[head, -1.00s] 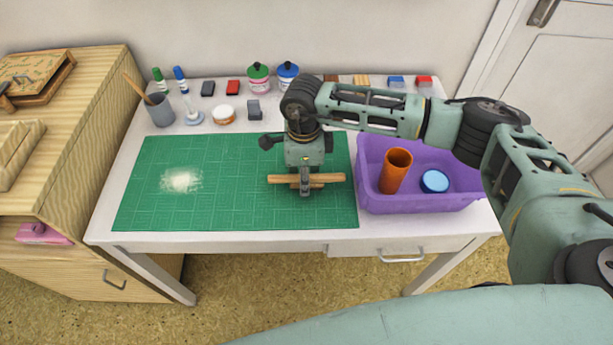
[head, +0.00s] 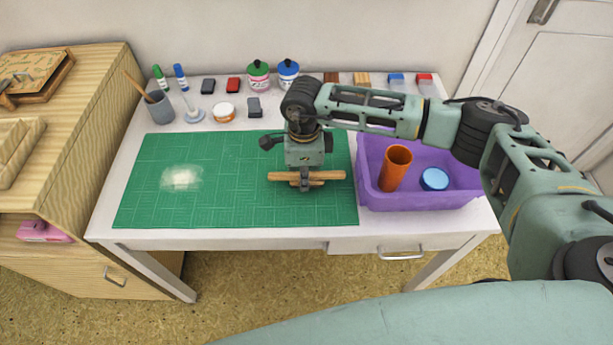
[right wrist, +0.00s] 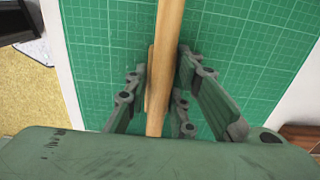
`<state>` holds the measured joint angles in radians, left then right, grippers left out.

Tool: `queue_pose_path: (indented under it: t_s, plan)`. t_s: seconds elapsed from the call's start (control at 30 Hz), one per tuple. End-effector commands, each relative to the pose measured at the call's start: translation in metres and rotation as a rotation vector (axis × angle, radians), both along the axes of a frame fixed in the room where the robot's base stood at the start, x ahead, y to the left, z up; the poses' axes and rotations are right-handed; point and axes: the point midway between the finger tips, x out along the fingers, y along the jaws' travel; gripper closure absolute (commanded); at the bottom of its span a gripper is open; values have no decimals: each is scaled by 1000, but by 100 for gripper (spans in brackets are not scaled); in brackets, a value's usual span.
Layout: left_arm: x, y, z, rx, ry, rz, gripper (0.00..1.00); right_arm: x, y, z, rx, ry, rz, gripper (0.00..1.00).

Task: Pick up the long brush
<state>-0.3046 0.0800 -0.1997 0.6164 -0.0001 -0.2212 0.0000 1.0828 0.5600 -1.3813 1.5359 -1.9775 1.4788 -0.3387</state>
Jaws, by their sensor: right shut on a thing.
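The long brush appears as a long light-wood bar (head: 335,175) lying crosswise over the right part of the green cutting mat (head: 230,205). My right gripper (head: 306,180) points down at its middle and is shut on it. In the right wrist view the bar (right wrist: 168,50) runs between the fingers of my right gripper (right wrist: 162,95). A shorter wooden piece (right wrist: 151,75) shows close beside the bar; I cannot tell whether it is part of the brush. No bristles can be made out. The height of the bar above the mat is unclear. My left gripper is not in view.
A purple bin (head: 420,200) with an orange cylinder (head: 395,168) and a blue-lidded jar (head: 434,179) stands right of the mat. Ink bottles, inkpads and a grey cup (head: 160,110) line the back. White powder (head: 181,178) lies on the mat's left half, otherwise clear.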

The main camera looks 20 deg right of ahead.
Motion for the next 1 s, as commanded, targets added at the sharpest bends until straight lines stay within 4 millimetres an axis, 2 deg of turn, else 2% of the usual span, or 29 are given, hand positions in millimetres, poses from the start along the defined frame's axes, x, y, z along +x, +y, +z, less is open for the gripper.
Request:
queue_pose_path:
  t_s: [0.13,0.23,0.5,0.7,1.0]
  plan:
    - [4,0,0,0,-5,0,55,1,0,2,1,-1,0,100]
    - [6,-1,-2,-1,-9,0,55,1,0,12,1,-3,0,100]
    - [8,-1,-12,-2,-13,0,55,2,0,65,2,-6,1,100]
    - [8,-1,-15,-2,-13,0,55,1,0,93,0,-2,0,100]
    - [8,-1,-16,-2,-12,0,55,0,0,101,0,-1,0,100]
